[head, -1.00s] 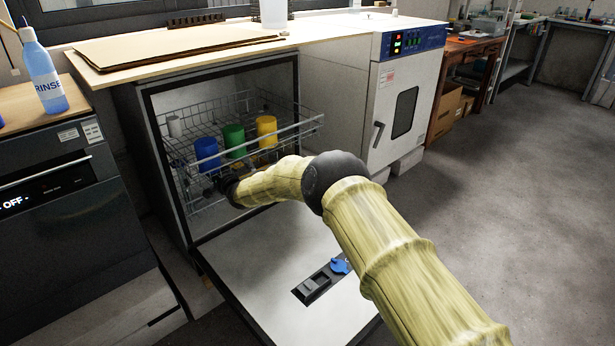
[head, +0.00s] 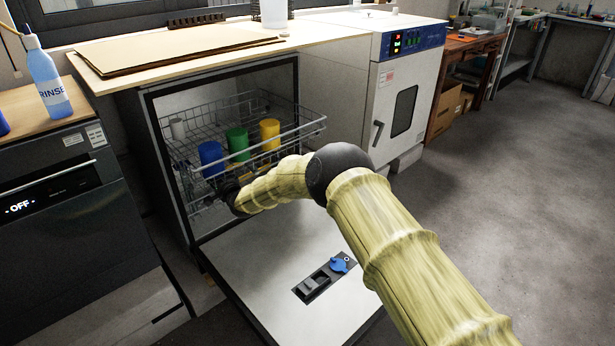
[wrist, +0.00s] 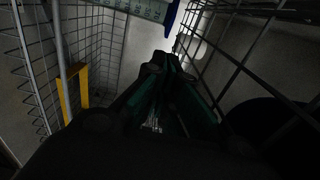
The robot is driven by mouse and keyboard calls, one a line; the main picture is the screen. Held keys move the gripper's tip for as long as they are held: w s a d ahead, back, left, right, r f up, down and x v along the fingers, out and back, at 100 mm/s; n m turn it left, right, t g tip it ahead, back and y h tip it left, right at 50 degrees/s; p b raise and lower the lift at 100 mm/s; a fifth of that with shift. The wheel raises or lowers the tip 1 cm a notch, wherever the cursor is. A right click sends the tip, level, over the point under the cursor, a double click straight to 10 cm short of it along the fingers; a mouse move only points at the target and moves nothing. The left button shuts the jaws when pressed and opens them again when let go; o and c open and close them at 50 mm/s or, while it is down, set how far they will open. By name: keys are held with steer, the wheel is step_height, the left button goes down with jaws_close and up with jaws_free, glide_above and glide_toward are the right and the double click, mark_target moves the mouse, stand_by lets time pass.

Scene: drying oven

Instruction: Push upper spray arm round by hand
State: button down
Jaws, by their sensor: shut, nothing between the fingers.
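The open dishwasher (head: 150,130) has its upper rack (head: 308,125) pulled part way out. I cannot make out the upper spray arm in the head view. In the wrist view a pale bar with dark marks and a blue edge (wrist: 145,9) crosses the top, beyond the fingertips; I cannot tell for sure whether it is the spray arm. My gripper (wrist: 170,62) is shut and empty, among wire racks. In the head view my arm reaches in below the rack front, and the fingers are hidden. Contact with the bar cannot be told.
Blue (head: 210,157), green (head: 237,143) and yellow (head: 270,134) cups stand in the rack. The lowered door (head: 265,270) lies beneath my arm. Rack wires (wrist: 235,70) run close on the right in the wrist view, and a yellow upright (wrist: 80,88) stands left.

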steer(key=shift+s+d+r+p, duration=0.1)
steer(key=shift+s+d+p, duration=0.05)
steer(key=shift+s+p, duration=0.45)
steer(key=shift+s+d+p, duration=0.15)
steer(key=shift+s+p, duration=0.3)
steer(key=shift+s, duration=0.25)
steer(key=p+v, duration=0.5)
steer(key=v, duration=0.3)
steer(key=shift+d, duration=0.6)
steer(key=shift+w, duration=0.1)
